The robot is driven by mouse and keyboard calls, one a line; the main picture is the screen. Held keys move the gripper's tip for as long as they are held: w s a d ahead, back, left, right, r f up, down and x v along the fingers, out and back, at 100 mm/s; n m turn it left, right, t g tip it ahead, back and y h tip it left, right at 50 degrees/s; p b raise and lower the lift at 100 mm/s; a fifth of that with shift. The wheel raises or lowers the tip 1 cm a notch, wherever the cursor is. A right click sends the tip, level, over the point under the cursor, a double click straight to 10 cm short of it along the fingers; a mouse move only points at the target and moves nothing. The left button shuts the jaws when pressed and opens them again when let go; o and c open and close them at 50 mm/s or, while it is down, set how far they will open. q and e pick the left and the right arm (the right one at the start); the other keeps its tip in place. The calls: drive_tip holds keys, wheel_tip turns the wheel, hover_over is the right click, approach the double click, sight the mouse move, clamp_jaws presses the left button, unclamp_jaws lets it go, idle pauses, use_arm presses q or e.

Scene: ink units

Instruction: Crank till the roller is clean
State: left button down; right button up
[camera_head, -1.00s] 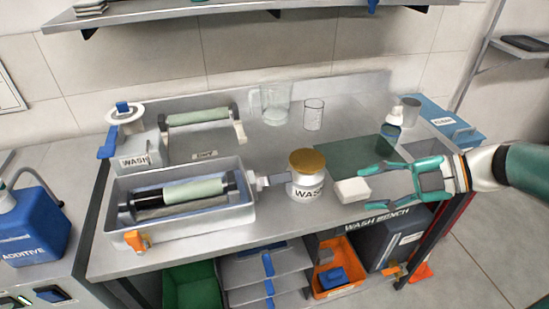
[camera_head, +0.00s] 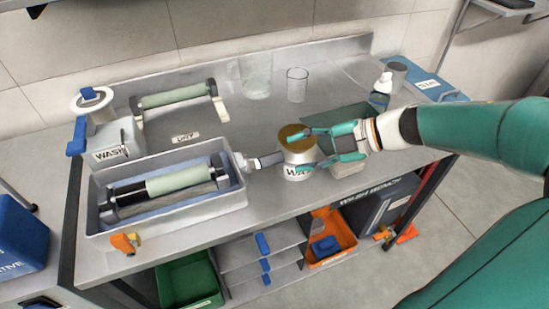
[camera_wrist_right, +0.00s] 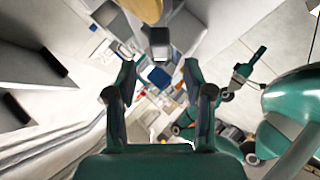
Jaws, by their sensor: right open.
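A roller (camera_head: 179,180), part pale green and part black, lies in the grey wash tray (camera_head: 216,206). A crank (camera_head: 262,161) with a grey end sticks out of the tray's right side. My right gripper (camera_head: 292,150) is open, just right of the crank, with its fingers in front of the WASH jar (camera_head: 299,172), which has a brown lid. I cannot tell whether a finger touches the jar. In the right wrist view the open fingers (camera_wrist_right: 159,95) have nothing between them, with a grey block-like end (camera_wrist_right: 159,38) beyond them. My left gripper is not in view.
A second pale green roller (camera_head: 175,96) rests on the DRY stand behind the tray. A WASH dispenser (camera_head: 115,140) stands at left. A glass beaker (camera_head: 297,84) and a clear jug (camera_head: 254,75) stand behind. A white block (camera_head: 346,168) is partly hidden by my gripper. An orange tap (camera_head: 125,243) is at the tray front.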

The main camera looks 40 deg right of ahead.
sight(278, 158)
drive_tip(key=x, duration=0.7)
drive_tip(key=shift+b, duration=0.35)
clamp_jaws()
